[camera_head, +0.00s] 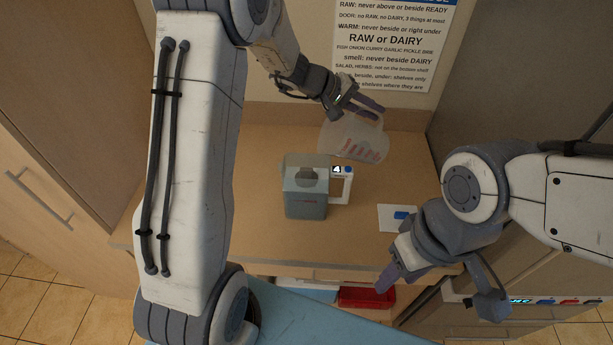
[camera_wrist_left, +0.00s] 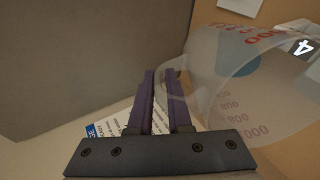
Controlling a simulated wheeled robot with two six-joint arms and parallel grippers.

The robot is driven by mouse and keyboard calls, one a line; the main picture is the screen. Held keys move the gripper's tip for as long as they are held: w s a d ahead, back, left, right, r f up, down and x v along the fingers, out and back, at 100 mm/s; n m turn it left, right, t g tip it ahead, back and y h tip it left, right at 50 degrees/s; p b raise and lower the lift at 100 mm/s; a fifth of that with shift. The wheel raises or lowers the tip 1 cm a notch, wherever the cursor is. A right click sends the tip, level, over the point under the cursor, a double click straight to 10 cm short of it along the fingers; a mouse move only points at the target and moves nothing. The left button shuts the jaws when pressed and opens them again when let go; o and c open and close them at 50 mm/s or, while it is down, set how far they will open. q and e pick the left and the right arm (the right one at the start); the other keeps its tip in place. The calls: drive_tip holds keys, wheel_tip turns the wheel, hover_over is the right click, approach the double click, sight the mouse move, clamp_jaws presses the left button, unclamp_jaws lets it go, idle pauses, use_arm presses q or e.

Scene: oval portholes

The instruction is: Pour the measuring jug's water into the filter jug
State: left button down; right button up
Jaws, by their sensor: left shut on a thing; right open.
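The measuring jug (camera_head: 350,140) is clear with red markings and hangs in the air above the back of the counter, behind and right of the filter jug. My left gripper (camera_head: 362,104) is shut on its handle. In the left wrist view the jug (camera_wrist_left: 225,95) fills the right side, its handle between the fingers (camera_wrist_left: 165,100). I cannot tell its water level or exact tilt. The filter jug (camera_head: 306,200) is blue-grey and stands upright on the counter, apart from the measuring jug. My right gripper (camera_head: 398,266) is open and empty near the counter's front edge.
A white card with a blue patch (camera_head: 398,217) lies on the counter (camera_head: 270,240) at the right. A rules poster (camera_head: 390,50) hangs on the back wall. A red container (camera_head: 366,297) shows below the counter.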

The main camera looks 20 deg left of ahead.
sight(353, 117)
use_arm(q)
drive_tip(key=shift+s+a+h+b, duration=0.2)
drive_tip(key=shift+a+h+b, duration=0.1)
drive_tip(key=shift+a+h, duration=0.1)
drive_tip(key=shift+s+a+r+t+h, duration=0.15)
drive_tip(key=shift+a+r+t+h, duration=0.15)
drive_tip(key=shift+r+t, duration=0.1)
drive_tip(key=shift+s+a+r+t+h, duration=0.35)
drive_tip(key=shift+a+r+h, duration=0.1)
drive_tip(key=shift+r, duration=0.1)
drive_tip(key=shift+s+a+b, duration=0.2)
drive_tip(key=shift+a+b, duration=0.15)
drive_tip(key=shift+b, duration=0.65)
drive_tip(key=shift+s+a+r+h+b, duration=0.25)
drive_tip(key=shift+a+h+b, duration=0.1)
drive_tip(key=shift+b, duration=0.15)
drive_tip(key=shift+r, duration=0.1)
use_arm(e)
wheel_tip(353, 117, down, 4)
drive_tip(key=shift+f, duration=0.25)
use_arm(q)
drive_tip(key=shift+s+a+r+t+h+b, duration=0.15)
drive_tip(key=shift+s+a+t+h+b, duration=0.2)
drive_tip(key=shift+b, duration=0.3)
drive_tip(key=shift+s+a+r+t+h+b, duration=0.1)
drive_tip(key=shift+a+r+b, duration=0.05)
drive_tip(key=shift+a+b, duration=0.4)
use_arm(e)
drive_tip(key=shift+f, duration=1.15)
